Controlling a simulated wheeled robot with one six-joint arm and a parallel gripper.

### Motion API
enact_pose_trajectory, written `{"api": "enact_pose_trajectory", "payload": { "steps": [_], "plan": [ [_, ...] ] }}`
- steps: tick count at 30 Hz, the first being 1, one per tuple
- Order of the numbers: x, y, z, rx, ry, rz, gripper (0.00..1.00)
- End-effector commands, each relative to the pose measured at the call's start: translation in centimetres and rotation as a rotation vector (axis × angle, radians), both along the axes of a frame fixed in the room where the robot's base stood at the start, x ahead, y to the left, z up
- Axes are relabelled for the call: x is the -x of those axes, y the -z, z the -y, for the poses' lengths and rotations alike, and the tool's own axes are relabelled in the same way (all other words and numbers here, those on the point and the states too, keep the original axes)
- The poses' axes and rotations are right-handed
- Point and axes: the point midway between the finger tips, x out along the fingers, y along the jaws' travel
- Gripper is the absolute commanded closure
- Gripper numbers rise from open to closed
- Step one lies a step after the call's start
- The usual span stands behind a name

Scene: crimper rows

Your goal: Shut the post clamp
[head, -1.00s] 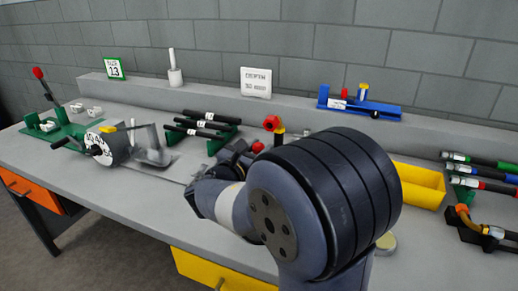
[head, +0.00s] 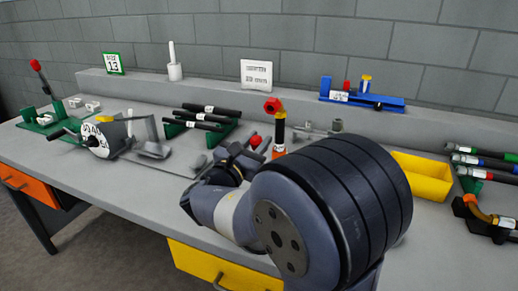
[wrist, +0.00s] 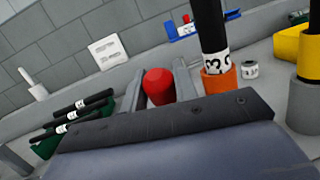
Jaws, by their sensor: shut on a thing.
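A round red knob (wrist: 159,86) sits between the two grey fingers of my gripper (wrist: 160,95) in the wrist view. My gripper is shut on it. In the head view the red knob (head: 255,141) shows just beyond my gripper (head: 246,152), and my arm covers much of the space in front. The knob appears to be the clamp's handle end; the rest of the clamp is hidden, so how far it is closed cannot be told. Close on the right stands a black labelled post (wrist: 211,30) in an orange collar (wrist: 220,80).
A green rack of black tubes (head: 203,118) lies left of my gripper. A reel (head: 100,140) stands farther left. A yellow bin (head: 422,176) and hose ends (head: 485,165) are at right. A blue fixture (head: 360,98) sits on the back ledge.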

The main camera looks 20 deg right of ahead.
Motion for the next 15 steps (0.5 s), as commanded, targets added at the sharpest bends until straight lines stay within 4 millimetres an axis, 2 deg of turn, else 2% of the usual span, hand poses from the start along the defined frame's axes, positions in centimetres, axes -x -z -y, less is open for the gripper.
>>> {"api": "enact_pose_trajectory", "payload": {
  "steps": [1, 15],
  "plan": [
    [0.2, 0.9, -0.2, 0.018, -0.001, 0.018, 1.00],
    [1.5, 1.5, -1.6, 0.165, -0.003, 0.168, 1.00]
  ]
}}
